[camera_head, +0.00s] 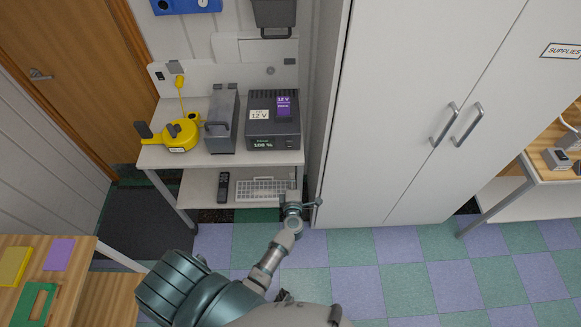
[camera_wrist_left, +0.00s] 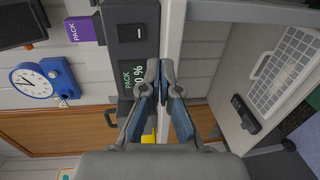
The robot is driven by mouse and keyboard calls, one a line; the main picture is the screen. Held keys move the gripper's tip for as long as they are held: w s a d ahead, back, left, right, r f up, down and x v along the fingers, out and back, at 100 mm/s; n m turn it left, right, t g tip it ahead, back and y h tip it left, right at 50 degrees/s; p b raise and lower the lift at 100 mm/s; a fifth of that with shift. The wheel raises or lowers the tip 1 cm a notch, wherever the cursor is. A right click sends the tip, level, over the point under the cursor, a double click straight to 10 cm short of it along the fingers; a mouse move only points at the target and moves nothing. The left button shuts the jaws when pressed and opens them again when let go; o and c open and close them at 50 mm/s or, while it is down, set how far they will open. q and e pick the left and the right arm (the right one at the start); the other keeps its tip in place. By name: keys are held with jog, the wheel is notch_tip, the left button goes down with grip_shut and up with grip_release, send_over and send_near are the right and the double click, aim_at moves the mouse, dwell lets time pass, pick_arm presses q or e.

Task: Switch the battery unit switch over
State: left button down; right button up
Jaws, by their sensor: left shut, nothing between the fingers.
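In the left wrist view, turned sideways, the unit (camera_wrist_left: 127,62) shows a black switch (camera_wrist_left: 131,32) with a white mark beside the display. My left gripper (camera_head: 304,202) is shut and empty, below and in front of the unit, near the shelf's right end. In the wrist view its fingertips (camera_wrist_left: 160,66) are close together beside the display, apart from the switch. My right gripper is not visible.
A grey case (camera_head: 221,120) and yellow cable reel (camera_head: 181,134) stand left of the unit. The lower shelf holds a keyboard (camera_head: 262,188) and black remote (camera_head: 223,186). A tall white cabinet (camera_head: 400,100) stands close on the right. Open checkered floor (camera_head: 400,270) lies in front.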

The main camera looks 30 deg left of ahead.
pick_arm(q)
jog(key=shift+s+d+f, duration=0.1)
jog(key=shift+s+d, duration=0.15)
jog(key=shift+s, duration=0.35)
jog(key=shift+s+d, duration=0.25)
jog(key=shift+s, duration=0.35)
jog(key=shift+d, duration=0.1)
jog(key=s+d+f+m+g+h, duration=0.1)
jog(key=s+d+f+m+h, duration=0.2)
jog(key=s+f+m, duration=0.5)
jog(key=s+d+f+m+g+h, duration=0.2)
jog(key=s+d+f+m+h, duration=0.15)
jog(key=f, duration=0.85)
jog(key=s+d+f+m+g+h, duration=0.1)
jog(key=s+d+f+m+h, duration=0.25)
jog(key=s+f+m, duration=0.45)
jog(key=s+a+f+m+g, duration=0.2)
jog(key=s+f+g, duration=0.1)
jog(key=s, duration=0.6)
jog(key=s+a+f+m+g+y, duration=0.1)
jog(key=s+f+m+g, duration=0.2)
jog(key=s+f, duration=0.3)
jog(key=s+a+f+m+g, duration=0.2)
jog(key=s+f, duration=0.3)
jog(key=s, duration=0.8)
jog(key=shift+a+f+g, duration=0.25)
jog(key=shift+a+g, duration=0.1)
jog(key=shift+g, duration=0.35)
